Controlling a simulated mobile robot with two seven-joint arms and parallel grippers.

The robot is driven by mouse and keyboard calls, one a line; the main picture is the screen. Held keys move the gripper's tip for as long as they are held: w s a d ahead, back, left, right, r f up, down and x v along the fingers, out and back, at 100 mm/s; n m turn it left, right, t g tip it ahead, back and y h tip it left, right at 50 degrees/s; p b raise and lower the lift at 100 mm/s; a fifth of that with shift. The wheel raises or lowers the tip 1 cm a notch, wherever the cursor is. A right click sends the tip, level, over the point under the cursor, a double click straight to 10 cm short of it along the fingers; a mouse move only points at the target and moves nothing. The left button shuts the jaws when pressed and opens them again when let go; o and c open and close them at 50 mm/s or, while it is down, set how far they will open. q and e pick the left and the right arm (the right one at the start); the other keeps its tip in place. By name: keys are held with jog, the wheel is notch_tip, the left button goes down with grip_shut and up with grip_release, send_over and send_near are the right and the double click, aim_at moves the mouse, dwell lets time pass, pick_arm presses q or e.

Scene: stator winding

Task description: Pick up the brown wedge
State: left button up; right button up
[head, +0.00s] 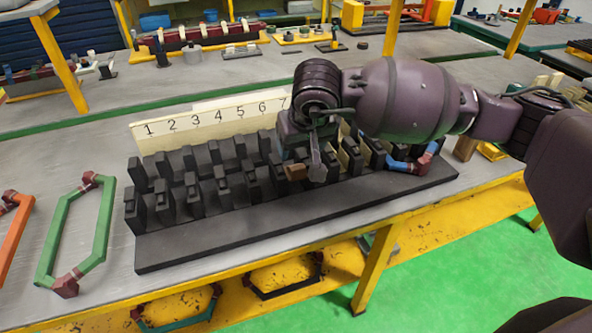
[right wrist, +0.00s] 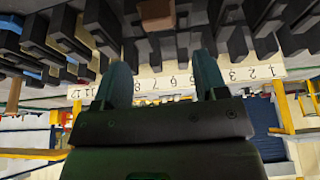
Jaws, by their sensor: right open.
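The brown wedge (head: 294,172) is a small brown block at the front of the black slotted stator (head: 300,205), near its middle. In the right wrist view the wedge (right wrist: 157,14) is at the top edge, ahead of the gap between my fingers and apart from them. My right gripper (head: 315,168) is over the stator, pointing down, right beside the wedge in the head view. In the right wrist view my right gripper (right wrist: 162,65) is open, with nothing between its fingers. My left gripper is not in view.
A numbered white strip (head: 205,121) stands behind the stator's black posts. A blue and red coil (head: 408,164) sits at the stator's right end. A green coil frame (head: 75,235) and an orange one (head: 14,235) lie on the table at left. A brown block (head: 465,148) stands right.

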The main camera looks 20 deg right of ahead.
aim_at(296, 165)
jog(key=x, duration=0.7)
jog(key=shift+s+f, duration=0.15)
jog(key=shift+f, duration=0.2)
jog(key=c, duration=1)
jog(key=shift+r, duration=0.1)
notch_tip(296, 165, up, 20)
jog(key=shift+f, duration=0.1)
